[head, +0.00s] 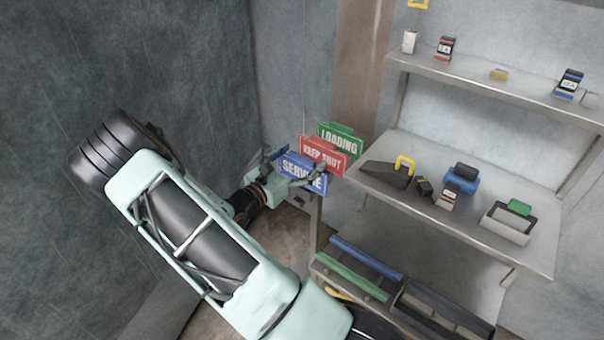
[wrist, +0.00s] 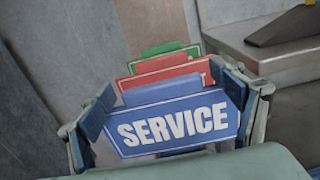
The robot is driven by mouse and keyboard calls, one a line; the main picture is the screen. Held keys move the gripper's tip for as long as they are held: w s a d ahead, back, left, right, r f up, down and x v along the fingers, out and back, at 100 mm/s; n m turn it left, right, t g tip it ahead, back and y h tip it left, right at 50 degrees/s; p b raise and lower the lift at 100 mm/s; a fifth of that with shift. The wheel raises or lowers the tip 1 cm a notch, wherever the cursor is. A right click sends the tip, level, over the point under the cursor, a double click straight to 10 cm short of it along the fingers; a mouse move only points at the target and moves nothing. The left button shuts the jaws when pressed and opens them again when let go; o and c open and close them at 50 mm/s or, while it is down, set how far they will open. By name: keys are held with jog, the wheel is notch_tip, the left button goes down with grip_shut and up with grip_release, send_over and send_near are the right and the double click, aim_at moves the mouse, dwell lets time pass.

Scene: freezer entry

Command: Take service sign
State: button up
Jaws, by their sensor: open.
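The blue service sign (head: 302,173) hangs in front of a red sign (head: 323,154) that reads "KEEP SHUT" and a green sign (head: 340,141) that reads "LOADING". In the wrist view the service sign (wrist: 173,124) lies between the two fingers, with the red sign (wrist: 166,77) and green sign (wrist: 165,51) behind it. My gripper (head: 301,166) is open around the service sign, one finger beside each end. In the wrist view my gripper (wrist: 170,115) has its left finger close to the sign's left edge and its right finger overlapping the right edge. I cannot tell whether they touch it.
A metal shelf unit stands right of the signs. Its middle shelf (head: 460,226) holds a dark wedge (head: 387,174), a blue item (head: 461,179) and a grey bin (head: 508,223). Green and blue bars (head: 352,276) lie lower down. A wall stands close on the left.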

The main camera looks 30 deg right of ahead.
jog(key=c, duration=1.6)
jog(key=shift+o, duration=0.2)
jog(key=shift+r, duration=0.15)
